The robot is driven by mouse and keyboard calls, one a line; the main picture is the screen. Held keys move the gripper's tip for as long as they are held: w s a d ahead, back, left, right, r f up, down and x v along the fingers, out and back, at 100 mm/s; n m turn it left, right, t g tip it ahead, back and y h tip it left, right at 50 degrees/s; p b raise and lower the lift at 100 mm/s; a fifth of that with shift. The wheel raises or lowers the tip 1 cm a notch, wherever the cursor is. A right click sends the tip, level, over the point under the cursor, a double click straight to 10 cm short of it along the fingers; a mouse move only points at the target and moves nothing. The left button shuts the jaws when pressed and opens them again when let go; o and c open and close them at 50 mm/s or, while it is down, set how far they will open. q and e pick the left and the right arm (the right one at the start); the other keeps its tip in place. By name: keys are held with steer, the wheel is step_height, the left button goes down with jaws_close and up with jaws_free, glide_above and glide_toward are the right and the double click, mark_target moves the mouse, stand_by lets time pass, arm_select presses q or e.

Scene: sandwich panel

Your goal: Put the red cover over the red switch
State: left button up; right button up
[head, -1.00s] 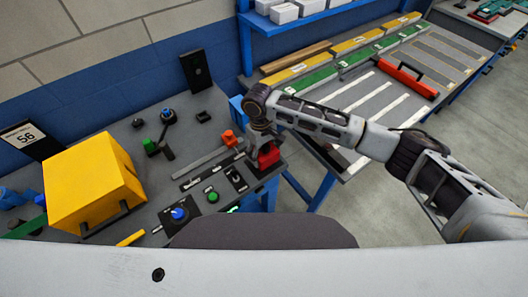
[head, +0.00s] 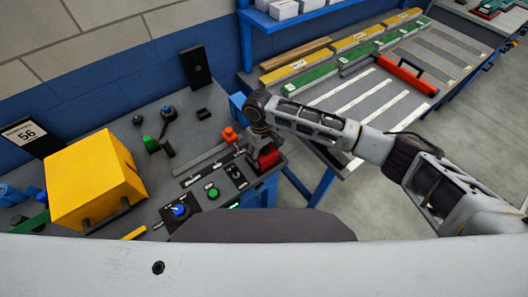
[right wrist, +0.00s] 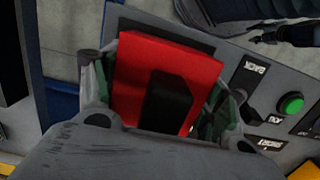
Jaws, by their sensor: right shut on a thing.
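The red cover (head: 267,158) is at the right end of the control panel (head: 195,183), on the front right corner of the grey bench. My right gripper (head: 263,147) is above it and shut on it. In the right wrist view the cover (right wrist: 135,78) is a red block with a black part on its face, with gripper fingers on both sides. No red switch is clearly seen; the cover and gripper hide that panel end. An orange-red piece (head: 230,134) stands just behind the panel; I cannot tell if it is a switch. My left gripper is not in view.
The panel carries a green button (head: 212,191), a blue knob (head: 180,210) and a black switch (head: 235,172). A yellow box (head: 95,180) stands at the left. A second table (head: 350,105) with strips and a red bar is at the right, past a gap.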

steer(key=o, duration=1.2)
steer(key=shift+c, duration=0.2)
steer(key=shift+r+p, duration=2.9)
steer(key=shift+p, duration=0.4)
steer(key=shift+r, duration=1.3)
